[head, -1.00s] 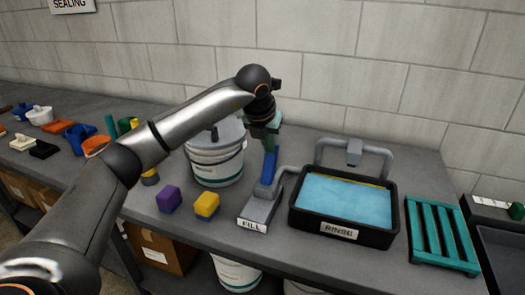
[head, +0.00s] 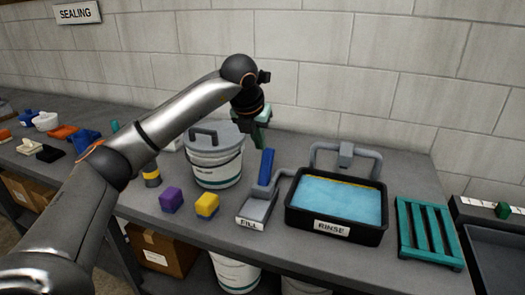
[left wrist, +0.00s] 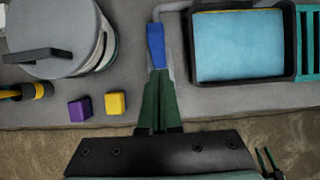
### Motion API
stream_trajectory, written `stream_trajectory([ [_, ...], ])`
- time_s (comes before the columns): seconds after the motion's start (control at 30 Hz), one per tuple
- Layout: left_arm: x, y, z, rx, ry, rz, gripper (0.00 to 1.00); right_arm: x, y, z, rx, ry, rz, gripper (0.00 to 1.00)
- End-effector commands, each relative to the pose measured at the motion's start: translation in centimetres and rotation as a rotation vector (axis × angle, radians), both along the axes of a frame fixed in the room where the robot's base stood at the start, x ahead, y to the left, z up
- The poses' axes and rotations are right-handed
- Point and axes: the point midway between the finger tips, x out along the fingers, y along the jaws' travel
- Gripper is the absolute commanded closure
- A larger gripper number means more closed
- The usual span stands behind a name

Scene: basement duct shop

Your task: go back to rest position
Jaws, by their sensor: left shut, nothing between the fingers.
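My left gripper (head: 259,137) hangs from the left arm above the back of the bench, beside the lidded white bucket. Its dark green fingers are shut with nothing between them; they also show in the left wrist view (left wrist: 160,85). The blue lever handle (head: 267,163) of the grey FILL valve stands just below and right of the fingertips in the head view. In the left wrist view the handle (left wrist: 156,45) lies beyond the fingertips, and a gap between them is hard to judge.
The white bucket (head: 214,165) stands left of the valve. A purple block (head: 171,199) and a yellow block (head: 207,205) sit in front. The black RINSE basin (head: 335,230) with blue water and a teal rack (head: 428,231) are on the right. The wall is behind.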

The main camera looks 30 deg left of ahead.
Motion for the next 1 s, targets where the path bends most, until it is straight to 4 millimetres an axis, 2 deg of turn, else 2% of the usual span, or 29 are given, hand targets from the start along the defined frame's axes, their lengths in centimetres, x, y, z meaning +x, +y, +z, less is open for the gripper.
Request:
stream_trajectory([
  [0.1, -0.9, -0.2, 2.5, 0.0, -0.001, 0.001, 1.0, 0.0, 0.0, -0.3, 0.0, 0.0, 0.0, 0.5],
  [0.3, -2.0, -0.4, 5.5, 0.0, 0.002, 0.001, 1.0, 0.0, 0.0, -0.4, 0.001, -0.001, 0.001, 0.5],
  [0.53, -2.4, -0.5, 6.6, 0.0, 0.004, 0.002, 1.0, 0.0, 0.0, -0.4, 0.001, -0.001, 0.001, 0.5],
  [0.67, -2.4, -0.7, 6.4, -0.002, 0.006, -0.003, 1.0, 0.0, 0.0, -0.4, 0.001, -0.001, 0.001, 0.5],
  [0.73, -2.2, -1.5, 5.7, -0.018, 0.012, -0.029, 1.0, 0.0, 0.0, -0.3, 0.001, -0.001, 0.001, 0.5],
  [0.77, -2.1, -2.2, 5.2, -0.032, 0.015, -0.051, 1.0, 0.0, 0.0, -0.3, 0.001, -0.001, 0.001, 0.5],
  [0.87, -1.6, -6.0, 2.4, -0.122, 0.037, -0.163, 1.0, 0.0, 0.0, -0.2, 0.0, -0.001, 0.0, 0.5],
  [0.97, -1.8, -12.1, -1.5, -0.287, 0.064, -0.32, 1.0, 0.0, 0.0, 0.0, 0.0, 0.0, 0.0, 0.5],
  [1.0, -2.3, -14.8, -2.9, -0.373, 0.075, -0.381, 1.0, 0.0, 0.0, 0.0, 0.0, 0.0, 0.0, 0.5],
])
